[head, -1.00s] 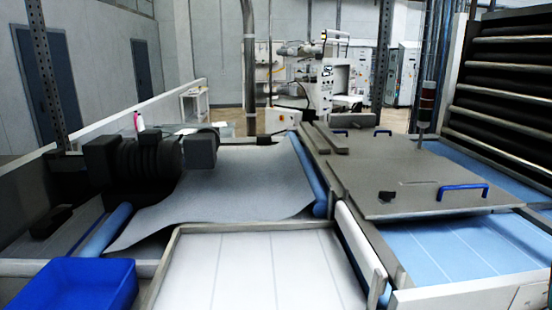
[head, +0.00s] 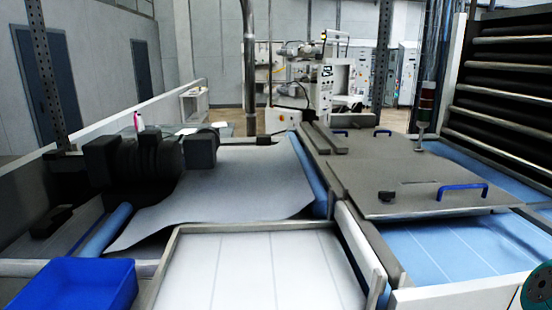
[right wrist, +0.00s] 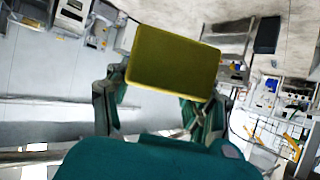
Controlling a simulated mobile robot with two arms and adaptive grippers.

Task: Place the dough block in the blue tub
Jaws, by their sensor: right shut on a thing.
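The blue tub (head: 70,285) stands at the lower left of the head view, partly cut off by the frame's bottom edge. Its inside looks empty where it shows. In the right wrist view my right gripper (right wrist: 158,95) is shut on the dough block (right wrist: 173,60), a yellow-olive block with rounded corners. The block sits between the two fingers and hides part of them. In the head view only a teal piece of my right arm (head: 538,288) shows at the lower right edge. My left gripper is in neither view.
A white tray-like surface (head: 262,270) with a raised rim lies right of the tub. Behind it are a grey sheet (head: 220,185) and a dark motor unit (head: 150,160). A grey cover (head: 420,180) with blue handles lies over a blue belt (head: 465,245) at right.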

